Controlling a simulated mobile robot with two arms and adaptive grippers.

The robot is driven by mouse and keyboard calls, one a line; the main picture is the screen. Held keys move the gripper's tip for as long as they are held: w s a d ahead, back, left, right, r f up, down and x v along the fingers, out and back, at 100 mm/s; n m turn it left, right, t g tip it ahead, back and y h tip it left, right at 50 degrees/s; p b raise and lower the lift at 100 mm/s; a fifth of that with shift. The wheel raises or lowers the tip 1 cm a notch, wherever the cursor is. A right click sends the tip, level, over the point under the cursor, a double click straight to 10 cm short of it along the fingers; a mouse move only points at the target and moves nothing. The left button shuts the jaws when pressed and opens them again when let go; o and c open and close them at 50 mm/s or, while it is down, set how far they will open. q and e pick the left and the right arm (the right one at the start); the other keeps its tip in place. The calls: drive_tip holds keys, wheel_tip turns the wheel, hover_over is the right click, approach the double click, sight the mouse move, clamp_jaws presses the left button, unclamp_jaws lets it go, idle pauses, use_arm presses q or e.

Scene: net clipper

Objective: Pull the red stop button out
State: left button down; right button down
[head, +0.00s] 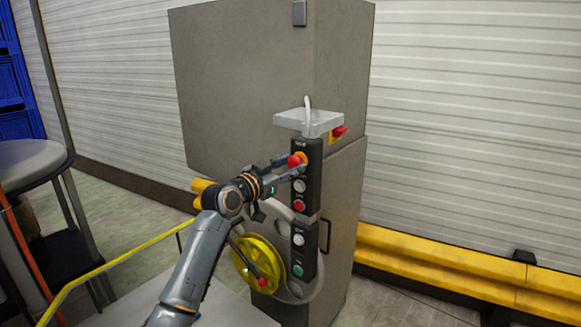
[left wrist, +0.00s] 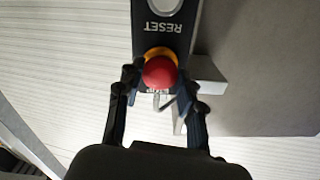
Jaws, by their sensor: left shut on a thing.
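The red stop button (head: 294,161) is at the top of a black control panel (head: 306,222) on the front of a grey cabinet. In the left wrist view the red button (left wrist: 159,72) sits on a yellow ring, with the RESET label beside it. My left gripper (head: 296,164) is at the button, and its fingers (left wrist: 160,82) stand on either side of the red cap, shut on it. The finger contact is partly hidden by the dark fingertips. My right gripper is in neither view.
Below are white, red and green buttons on the panel. A yellow wheel (head: 258,265) is at the cabinet's lower left. A red-handled switch (head: 339,131) is at the cabinet's side. A yellow barrier (head: 440,268) runs along the wall at right. A round stool (head: 28,162) stands at left.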

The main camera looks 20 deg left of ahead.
use_arm(q)
drive_tip(key=shift+s+a+f, duration=0.1)
drive_tip(key=shift+s+a, duration=0.05)
drive_tip(key=shift+s, duration=0.2)
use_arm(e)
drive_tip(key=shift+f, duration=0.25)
use_arm(q)
drive_tip(key=c, duration=1.3)
unclamp_jaws()
drive_tip(key=o, duration=0.5)
drive_tip(key=shift+s, duration=0.2)
drive_tip(key=v, duration=1.2)
